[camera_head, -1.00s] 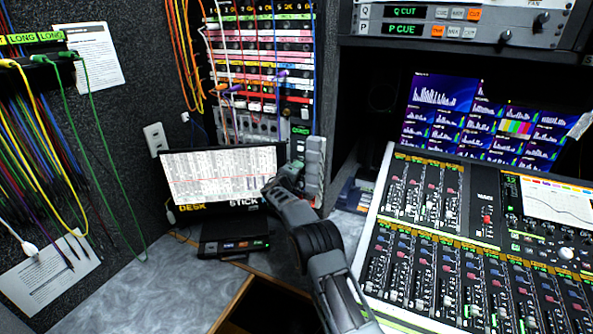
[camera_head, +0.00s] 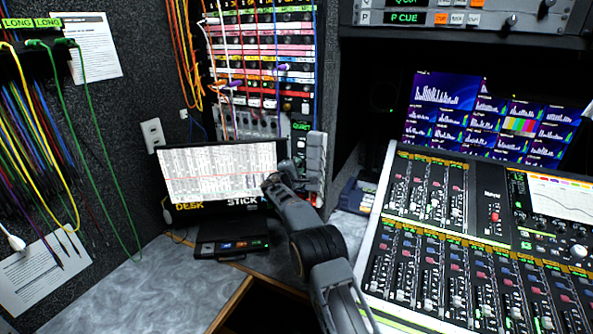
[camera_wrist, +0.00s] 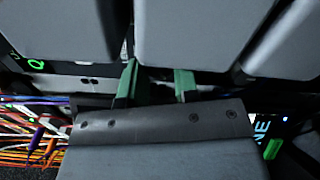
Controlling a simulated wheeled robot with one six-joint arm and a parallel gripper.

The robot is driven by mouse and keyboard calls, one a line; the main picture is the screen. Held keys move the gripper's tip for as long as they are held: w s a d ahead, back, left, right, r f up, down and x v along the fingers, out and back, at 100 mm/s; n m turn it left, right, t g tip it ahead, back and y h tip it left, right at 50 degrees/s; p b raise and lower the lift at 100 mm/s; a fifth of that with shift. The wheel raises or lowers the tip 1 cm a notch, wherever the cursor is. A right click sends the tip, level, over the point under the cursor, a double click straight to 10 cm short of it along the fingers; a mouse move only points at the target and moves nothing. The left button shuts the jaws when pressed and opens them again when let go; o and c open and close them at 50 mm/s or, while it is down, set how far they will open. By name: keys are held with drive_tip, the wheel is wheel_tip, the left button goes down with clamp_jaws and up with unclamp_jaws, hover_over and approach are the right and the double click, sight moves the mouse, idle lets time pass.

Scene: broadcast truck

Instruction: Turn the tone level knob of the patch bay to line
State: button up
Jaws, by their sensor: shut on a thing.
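The patch bay (camera_head: 265,48) stands at the back, with coloured label strips, jacks and hanging cords. My gripper (camera_head: 312,160) is at the lower right edge of its panel in the head view, where its body hides the fingertips. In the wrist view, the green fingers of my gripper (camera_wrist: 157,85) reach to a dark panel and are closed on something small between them. The tone level knob is hidden there; its pointer cannot be read. Cut-off lit lettering (camera_wrist: 262,128) ending in "NE" shows on the right in the wrist view.
A monitor (camera_head: 220,172) stands left of my arm, with a small black button box (camera_head: 232,247) below. A mixing console (camera_head: 470,240) fills the right. Cords hang on the left wall; loose cords (camera_wrist: 35,140) also show in the wrist view. The front left desk (camera_head: 160,290) is clear.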

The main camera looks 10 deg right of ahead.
drive_tip(key=shift+n, duration=0.6)
drive_tip(key=o, duration=0.9)
drive_tip(key=b+v, duration=0.3)
drive_tip(key=v, duration=1)
drive_tip(key=shift+s+a, duration=0.25)
drive_tip(key=shift+s, duration=0.1)
